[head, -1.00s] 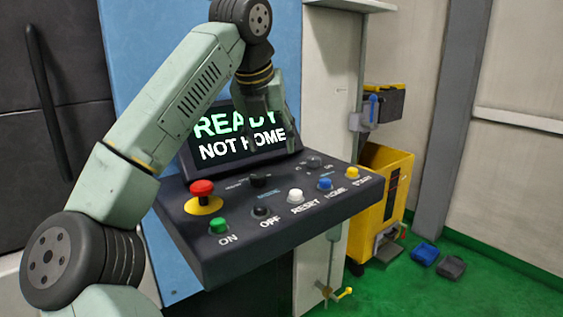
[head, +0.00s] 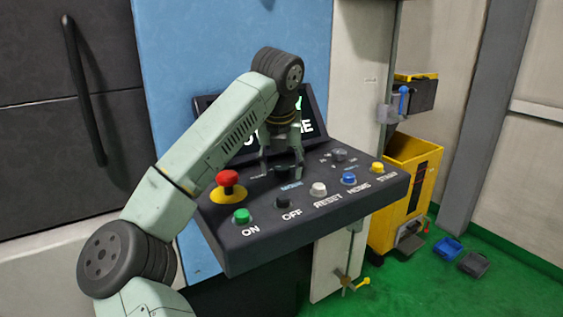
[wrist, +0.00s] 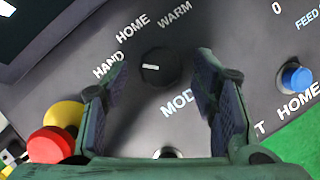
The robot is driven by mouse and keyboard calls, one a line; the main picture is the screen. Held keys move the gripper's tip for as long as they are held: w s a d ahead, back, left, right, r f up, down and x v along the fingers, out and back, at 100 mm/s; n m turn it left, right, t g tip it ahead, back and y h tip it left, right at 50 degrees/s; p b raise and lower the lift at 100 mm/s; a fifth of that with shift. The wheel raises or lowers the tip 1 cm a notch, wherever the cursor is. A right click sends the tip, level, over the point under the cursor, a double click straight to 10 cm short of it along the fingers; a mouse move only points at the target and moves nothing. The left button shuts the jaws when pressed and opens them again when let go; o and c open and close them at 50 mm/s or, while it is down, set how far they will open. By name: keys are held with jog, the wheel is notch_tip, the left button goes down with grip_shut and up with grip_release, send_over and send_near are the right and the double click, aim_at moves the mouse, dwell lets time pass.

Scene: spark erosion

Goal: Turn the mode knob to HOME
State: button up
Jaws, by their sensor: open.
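The black mode knob (wrist: 160,67) shows in the wrist view, with labels HAND, HOME and WARM around its far side. Its white mark points left, toward HAND rather than HOME. My gripper (wrist: 162,75) is open, with one finger to the left and one to the right of the knob and visible gaps on both sides. In the head view my gripper (head: 282,173) points down at the console, and the knob (head: 281,170) is partly hidden between the fingers. I cannot tell the fingertips' exact height over the panel.
The console (head: 240,260) carries a red mushroom button (head: 228,178), a green ON button (head: 241,215), and black OFF, white RESET, blue HOME (head: 348,178) and yellow START buttons near the front. A yellow bin (head: 395,220) stands at right.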

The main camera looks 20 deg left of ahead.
jog(key=c, duration=1.2)
jog(key=shift+o, duration=0.2)
jog(key=shift+m, duration=0.3)
jog(key=m, duration=0.1)
jog(key=m+h, duration=0.1)
jog(key=m, duration=0.1)
jog(key=shift+a+m+h, duration=0.25)
jog(key=shift+m+h, duration=0.05)
jog(key=shift+m, duration=0.1)
jog(key=shift+a+m+h, duration=0.15)
jog(key=shift+m+h, duration=0.75)
jog(key=shift+m, duration=1.3)
jog(key=o, duration=1.2)
jog(key=shift+c, duration=0.2)
